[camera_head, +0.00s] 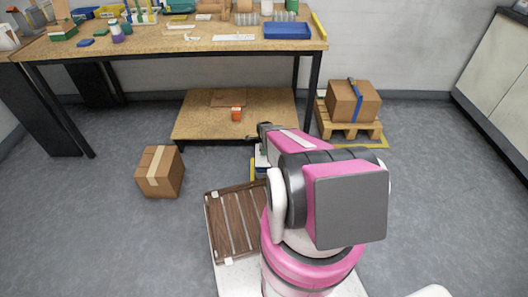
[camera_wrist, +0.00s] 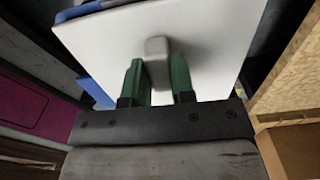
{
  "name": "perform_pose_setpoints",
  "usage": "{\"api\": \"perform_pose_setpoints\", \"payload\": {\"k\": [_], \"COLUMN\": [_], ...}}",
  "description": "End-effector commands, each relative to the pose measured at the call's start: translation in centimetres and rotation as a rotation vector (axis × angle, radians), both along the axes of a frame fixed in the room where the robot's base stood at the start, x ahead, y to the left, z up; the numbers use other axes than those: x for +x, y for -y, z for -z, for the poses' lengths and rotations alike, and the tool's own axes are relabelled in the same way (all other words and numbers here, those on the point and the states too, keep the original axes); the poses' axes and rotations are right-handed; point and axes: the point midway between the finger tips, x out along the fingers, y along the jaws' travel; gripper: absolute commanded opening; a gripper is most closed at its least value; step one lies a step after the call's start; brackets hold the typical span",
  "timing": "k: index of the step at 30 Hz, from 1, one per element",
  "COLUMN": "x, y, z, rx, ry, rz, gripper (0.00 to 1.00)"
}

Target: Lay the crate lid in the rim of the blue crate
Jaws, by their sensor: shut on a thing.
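The crate lid (camera_wrist: 215,40) is a white plate with a small pale knob in its middle. My gripper (camera_wrist: 158,67) has its green fingers on both sides of this knob and is shut on it. Parts of the blue crate (camera_wrist: 82,10) show past the lid's upper left and left edges in the wrist view. In the head view my arm hides most of the crate and the gripper; only a small blue and white patch shows left of the arm. I cannot tell whether the lid rests in the rim or is above it.
A taped carton (camera_head: 160,172) stands on the floor to the left. Another carton (camera_head: 353,102) sits on a pallet (camera_head: 350,128) at right. Open floor lies around these.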

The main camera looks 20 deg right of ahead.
Motion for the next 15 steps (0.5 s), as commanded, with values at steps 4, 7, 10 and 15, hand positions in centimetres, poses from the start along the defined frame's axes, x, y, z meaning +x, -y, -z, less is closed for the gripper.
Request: {"api": "perform_pose_setpoints", "payload": {"k": [4, 7, 10, 15], "x": [0.0, 0.01, 0.01, 0.01], "y": [0.0, 0.0, 0.0, 0.0], "z": [-0.01, 0.05, 0.16, 0.39], "rx": [0.0, 0.0, 0.0, 0.0], "ry": [0.0, 0.0, 0.0, 0.0], "rz": [0.0, 0.0, 0.0, 0.0], "gripper": [0.03, 0.03, 0.03, 0.03]}}
